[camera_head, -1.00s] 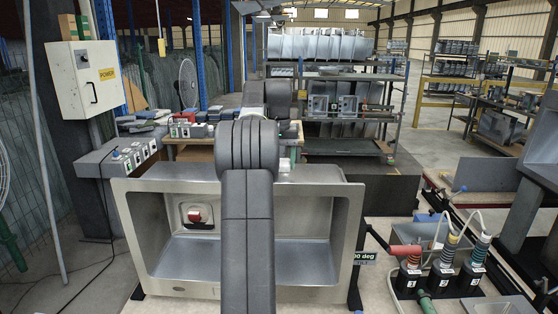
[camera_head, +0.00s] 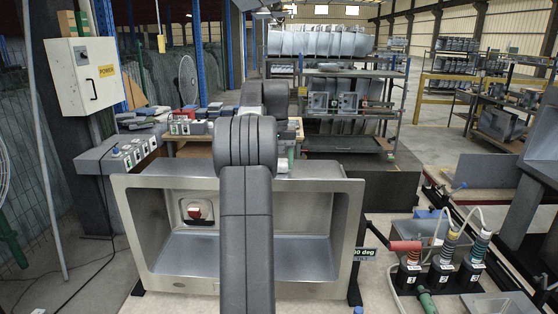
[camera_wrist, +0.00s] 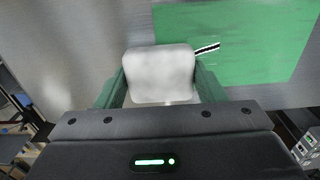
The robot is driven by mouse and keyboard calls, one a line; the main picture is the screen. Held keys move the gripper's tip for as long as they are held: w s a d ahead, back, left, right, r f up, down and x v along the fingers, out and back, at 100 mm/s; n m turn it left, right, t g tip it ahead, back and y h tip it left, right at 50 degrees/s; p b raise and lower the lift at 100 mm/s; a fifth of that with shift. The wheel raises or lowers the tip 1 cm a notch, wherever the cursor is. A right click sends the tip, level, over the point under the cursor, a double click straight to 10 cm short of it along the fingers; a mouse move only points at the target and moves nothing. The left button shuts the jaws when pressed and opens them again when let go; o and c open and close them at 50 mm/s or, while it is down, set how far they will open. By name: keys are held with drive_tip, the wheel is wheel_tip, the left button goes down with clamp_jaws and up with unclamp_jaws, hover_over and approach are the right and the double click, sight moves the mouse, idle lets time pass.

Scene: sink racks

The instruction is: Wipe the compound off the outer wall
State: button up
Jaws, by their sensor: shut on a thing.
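My gripper (camera_wrist: 160,84) is shut on a pale grey-white pad (camera_wrist: 158,66), with a green finger on each side of it. In the wrist view the pad is in front of a grey metal wall (camera_wrist: 90,40) that carries a flat green patch (camera_wrist: 250,45). A short black-and-white streak (camera_wrist: 207,48) lies on the green, just right of the pad; I cannot tell whether it is the compound. Whether the pad touches the wall is unclear. In the head view the steel sink (camera_head: 135,230) stands upright with its basin facing me; my arm reaches over it and hides most of the gripper.
A switch box (camera_head: 118,155) and a power cabinet (camera_head: 84,76) are at left. Numbered tools (camera_head: 441,268) stand in a tray at right. A rack (camera_head: 357,105) and a workbench (camera_head: 200,140) are behind the sink. Floor left of the sink is mostly clear.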

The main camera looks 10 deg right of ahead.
drive_tip(key=shift+w+a, duration=0.25)
drive_tip(key=shift+a, duration=0.95)
drive_tip(key=shift+w+a, duration=0.2)
drive_tip(key=shift+a, duration=0.95)
drive_tip(key=shift+w+a, duration=0.25)
drive_tip(key=shift+a, duration=0.95)
drive_tip(key=shift+w+a, duration=0.35)
drive_tip(key=shift+a, duration=1.25)
drive_tip(key=shift+w+a, duration=0.3)
drive_tip(key=shift+a, duration=1.35)
drive_tip(key=shift+w+a, duration=0.35)
drive_tip(key=shift+a, duration=1.25)
drive_tip(key=shift+d, duration=0.15)
drive_tip(key=shift+s+d+f, duration=0.1)
drive_tip(key=shift+s+d, duration=0.15)
drive_tip(key=shift+d, duration=0.9)
drive_tip(key=shift+s+d, duration=0.3)
drive_tip(key=shift+d, duration=0.9)
drive_tip(key=shift+s+d+f, duration=0.1)
drive_tip(key=shift+s+d, duration=0.15)
drive_tip(key=shift+d, duration=0.9)
